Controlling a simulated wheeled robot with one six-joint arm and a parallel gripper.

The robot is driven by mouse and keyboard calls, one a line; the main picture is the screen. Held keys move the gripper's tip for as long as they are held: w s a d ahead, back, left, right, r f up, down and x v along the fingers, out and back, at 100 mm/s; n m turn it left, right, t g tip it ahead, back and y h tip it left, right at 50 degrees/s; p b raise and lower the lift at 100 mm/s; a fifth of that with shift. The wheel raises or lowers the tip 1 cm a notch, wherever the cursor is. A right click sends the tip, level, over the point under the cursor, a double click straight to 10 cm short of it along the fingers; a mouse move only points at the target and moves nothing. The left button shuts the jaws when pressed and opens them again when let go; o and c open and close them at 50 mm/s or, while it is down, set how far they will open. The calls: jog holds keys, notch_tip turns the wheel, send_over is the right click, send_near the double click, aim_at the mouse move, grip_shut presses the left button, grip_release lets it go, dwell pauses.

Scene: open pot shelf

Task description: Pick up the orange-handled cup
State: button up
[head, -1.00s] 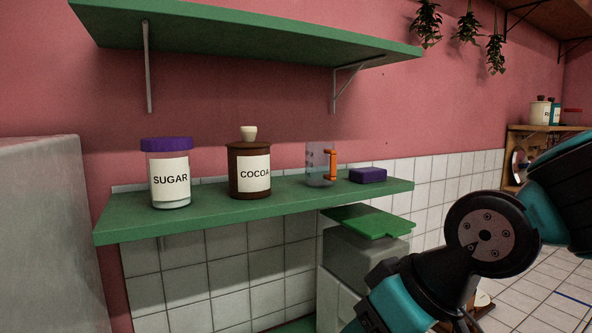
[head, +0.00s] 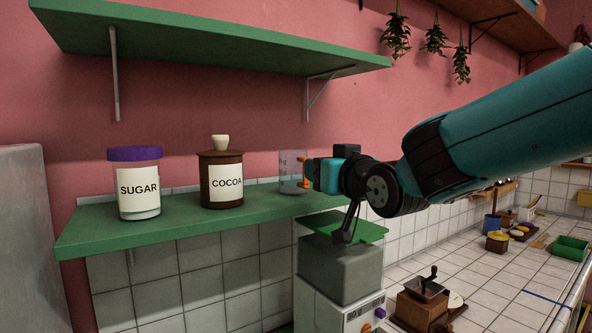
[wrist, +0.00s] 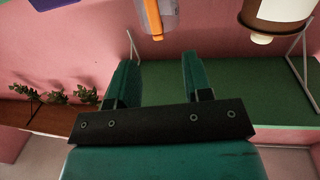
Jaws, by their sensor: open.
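The orange-handled cup (head: 291,174) is a clear, see-through cup standing on the green lower shelf (head: 190,220), to the right of the cocoa jar. Its orange handle (wrist: 152,18) shows at the top of the wrist view, beyond the fingertips. My gripper (head: 314,175) is at the cup's right, close to the handle side in the head view, and covers part of the handle. In the wrist view my gripper (wrist: 160,60) has its two teal fingers apart, with nothing between them. I cannot tell the exact gap to the handle.
The brown cocoa jar (head: 221,186) and the sugar jar (head: 138,190) stand left of the cup. A purple block (wrist: 50,3) is at the wrist view's top left edge. A green upper shelf (head: 210,50) hangs above. A grey appliance (head: 340,268) stands below right.

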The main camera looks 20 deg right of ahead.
aim_at(296, 173)
jog(key=w+p, duration=0.1)
jog(key=w, duration=0.1)
jog(key=w+p, duration=0.2)
jog(key=w, duration=0.1)
jog(key=w+a+p, duration=0.1)
jog(key=w, duration=0.2)
jog(key=shift+r+p, duration=0.4)
jog(key=shift+w+f, duration=0.15)
jog(key=shift+w, duration=0.25)
grip_shut()
